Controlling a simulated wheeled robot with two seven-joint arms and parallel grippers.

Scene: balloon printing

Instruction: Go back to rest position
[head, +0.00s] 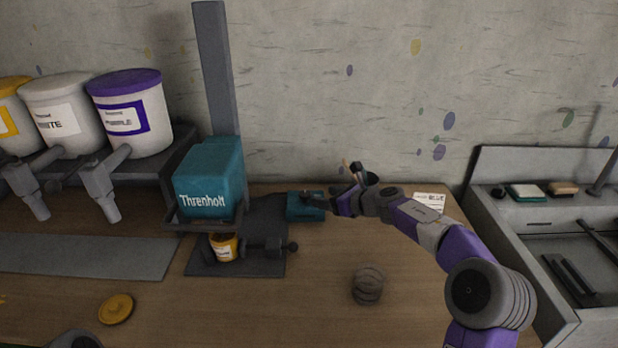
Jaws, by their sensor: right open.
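My right arm reaches in from the lower right in the head view. My right gripper (340,189) is open over the table, at the right side of the teal machine, close to a small teal block (306,207). I cannot tell whether a finger touches that block. The teal machine (208,180) reads "Threnholt" and stands on a dark base with a grey column behind it. A small yellow can (223,247) stands upright beneath the machine's head. Only a dark rounded part shows at the bottom left edge; my left gripper is not visible.
Yellow, white and purple-lidded buckets (130,112) stand on a dark rack with spouts at left. A yellow lid (116,309) and a grey ringed object (367,284) lie on the wooden table (300,310). A white card (429,202) and grey tool tray (545,210) are at right.

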